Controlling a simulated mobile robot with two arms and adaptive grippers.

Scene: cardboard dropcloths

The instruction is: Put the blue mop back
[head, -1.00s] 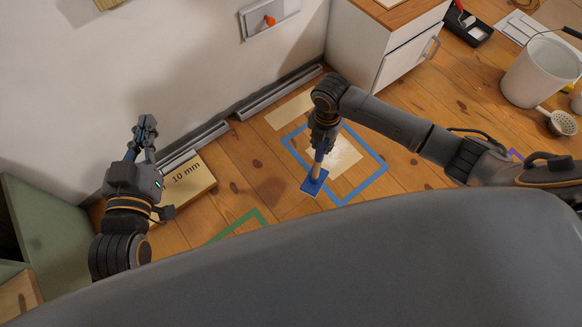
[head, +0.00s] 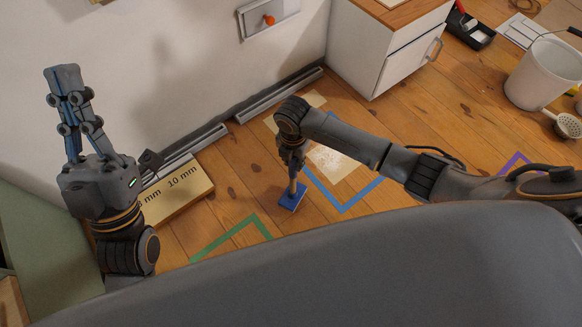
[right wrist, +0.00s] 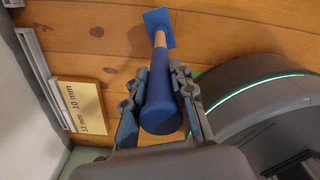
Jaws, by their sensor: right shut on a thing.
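The blue mop has a square blue head (head: 292,197), a pale wooden shaft and a thick blue grip, which shows in the right wrist view (right wrist: 160,100). My right gripper (head: 294,165) is shut on the blue grip, with a finger on each side of it. The mop is near the floor, head down; I cannot tell if it touches. Its head is just left of the blue tape outline (head: 345,208), partly hidden by my arm. My left gripper (head: 70,110) is raised at the left with nothing visible in it; its finger gap is unclear.
A green tape outline (head: 232,230) lies to the left, and a purple one (head: 515,163) to the right. A board marked 10 mm (head: 192,197) lies by the wall. A white cabinet (head: 385,50) and a white bucket (head: 538,75) stand at the right.

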